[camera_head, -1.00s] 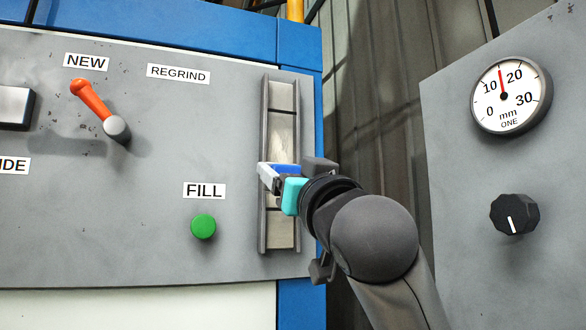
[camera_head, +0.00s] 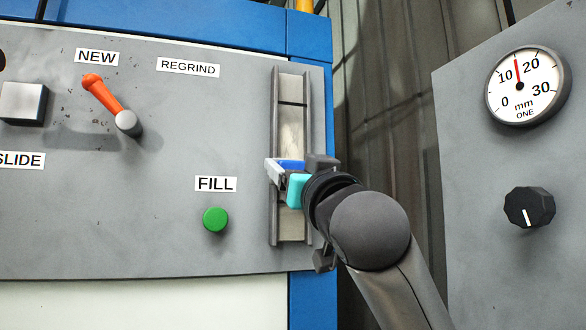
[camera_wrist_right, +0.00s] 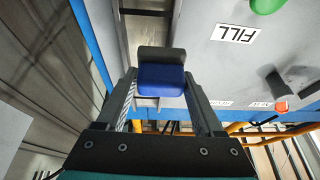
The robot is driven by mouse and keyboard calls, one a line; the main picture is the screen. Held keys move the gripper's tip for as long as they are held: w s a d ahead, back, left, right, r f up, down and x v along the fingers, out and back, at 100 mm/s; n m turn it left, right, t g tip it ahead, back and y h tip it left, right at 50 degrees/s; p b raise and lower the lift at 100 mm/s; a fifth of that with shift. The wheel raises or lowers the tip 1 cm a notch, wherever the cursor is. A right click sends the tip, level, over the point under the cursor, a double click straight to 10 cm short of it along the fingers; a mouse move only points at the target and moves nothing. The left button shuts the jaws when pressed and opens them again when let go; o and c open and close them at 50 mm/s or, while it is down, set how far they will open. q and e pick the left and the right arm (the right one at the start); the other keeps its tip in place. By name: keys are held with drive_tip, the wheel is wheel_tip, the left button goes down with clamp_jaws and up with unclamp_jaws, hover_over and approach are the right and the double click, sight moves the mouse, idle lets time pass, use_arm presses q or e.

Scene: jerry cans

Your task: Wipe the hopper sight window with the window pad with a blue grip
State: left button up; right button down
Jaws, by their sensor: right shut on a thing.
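The hopper sight window (camera_head: 291,128) is a tall narrow strip between two grey upright rails near the right edge of the grey panel. Part of it is smudged, and dark lines cross it. My right gripper (camera_head: 288,176) is in front of its middle, shut on the window pad with a blue grip (camera_head: 291,164). In the right wrist view the blue grip (camera_wrist_right: 161,79) sits between my fingers, with the dark pad beyond it toward the window strip. I cannot tell whether the pad touches the glass. My left gripper is not in view.
Left of the window are a green FILL button (camera_head: 215,220), an orange-handled lever (camera_head: 110,103) and a pale square block (camera_head: 23,102). A second panel at the right carries a dial gauge (camera_head: 525,86) and a black knob (camera_head: 529,208).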

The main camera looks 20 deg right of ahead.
drive_tip(key=shift+w, duration=0.9)
